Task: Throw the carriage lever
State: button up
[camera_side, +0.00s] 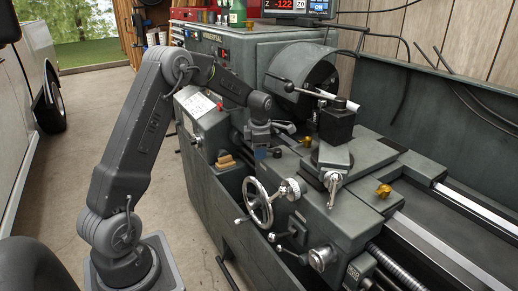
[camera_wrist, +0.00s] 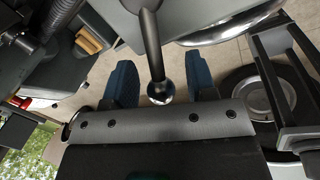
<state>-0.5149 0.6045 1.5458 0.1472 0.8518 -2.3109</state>
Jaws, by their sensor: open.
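My gripper (camera_side: 267,152) points down beside the lathe's carriage, above and behind the spoked handwheel in the side view. In the wrist view its two blue fingers (camera_wrist: 160,62) are spread apart. A dark metal lever with a shiny round knob (camera_wrist: 160,93) comes down from the top and reaches into the gap between them. Clear space shows on both sides of the lever, and neither finger appears to touch it. I cannot pick out this same lever in the side view, where my gripper may hide it.
The spoked handwheel (camera_side: 259,203) and smaller levers (camera_side: 281,241) stick out from the carriage apron. The tool post (camera_side: 337,122) and chuck (camera_side: 305,82) stand close by. A wooden block (camera_side: 226,162) lies left of my gripper. Open floor (camera_side: 185,235) lies in front.

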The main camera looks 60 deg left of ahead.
notch_tip(320, 180, up, 13)
jog(key=d, duration=0.2)
jog(key=shift+s+d+r, duration=0.15)
jog(key=shift+s+r, duration=0.05)
jog(key=shift+s, duration=0.25)
jog(key=s+d+r+m+t, duration=0.1)
jog(key=s+d+r+m, duration=0.2)
jog(key=s+d+m, duration=0.3)
jog(key=s+d+r+m+t, duration=0.1)
jog(key=s+d+r+m, duration=0.2)
jog(key=d+m, duration=0.5)
jog(key=s+d+f+m+t+h, duration=0.1)
jog(key=s+d+f+m, duration=0.1)
jog(key=s+d+m, duration=0.3)
jog(key=s+d+f+m+t, duration=0.1)
jog(key=s+d+f+m, duration=0.1)
jog(key=s+d+m, duration=0.4)
jog(key=s+m, duration=0.4)
jog(key=m, duration=0.2)
jog(key=shift+s+f+t+h, duration=0.15)
jog(key=shift+s+t+h, duration=0.1)
jog(key=shift+t+h, duration=0.15)
jog(key=shift+c, duration=0.2)
